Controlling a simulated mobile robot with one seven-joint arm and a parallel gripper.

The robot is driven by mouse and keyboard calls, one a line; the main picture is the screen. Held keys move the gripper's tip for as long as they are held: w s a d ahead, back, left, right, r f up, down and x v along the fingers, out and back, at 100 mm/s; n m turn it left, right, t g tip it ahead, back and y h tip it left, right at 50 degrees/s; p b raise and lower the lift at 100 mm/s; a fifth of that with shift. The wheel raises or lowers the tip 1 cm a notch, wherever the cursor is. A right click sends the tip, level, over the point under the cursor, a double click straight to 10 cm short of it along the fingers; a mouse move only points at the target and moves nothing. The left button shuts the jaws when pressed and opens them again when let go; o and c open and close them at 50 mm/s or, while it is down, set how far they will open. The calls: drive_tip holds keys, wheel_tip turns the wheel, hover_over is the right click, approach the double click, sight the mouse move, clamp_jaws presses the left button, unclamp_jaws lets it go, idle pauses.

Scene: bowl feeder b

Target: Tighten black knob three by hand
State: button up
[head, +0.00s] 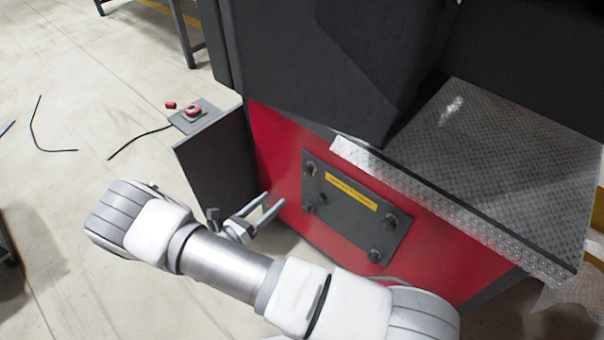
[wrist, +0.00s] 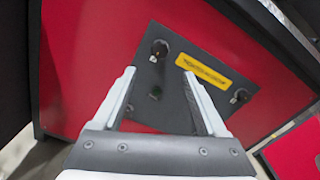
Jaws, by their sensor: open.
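A dark grey panel (head: 345,215) on a red machine front carries a black knob near each corner: upper left (head: 311,168), lower left (head: 308,207), upper right (head: 391,222) and lower right (head: 374,256). I cannot tell which is number three. My gripper (head: 273,202) is open, left of the panel. In the wrist view the gripper (wrist: 160,73) points at the panel, with one knob (wrist: 158,48) beyond the fingertips and another (wrist: 240,96) right of the right finger. No knob is visibly gripped.
A yellow label (head: 350,192) sits on the panel. A metal tread-plate step (head: 500,150) juts out above right. A dark box (head: 215,155) with a red button (head: 193,111) stands left. Cables lie on the floor (head: 80,210), which is open at left.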

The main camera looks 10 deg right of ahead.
sight(305, 171)
drive_tip(key=b+x, duration=0.2)
drive_tip(key=x, duration=1.1)
drive_tip(key=shift+w+d, duration=0.2)
drive_tip(key=shift+d, duration=0.05)
drive_tip(key=shift+c, duration=0.3)
clamp_jaws()
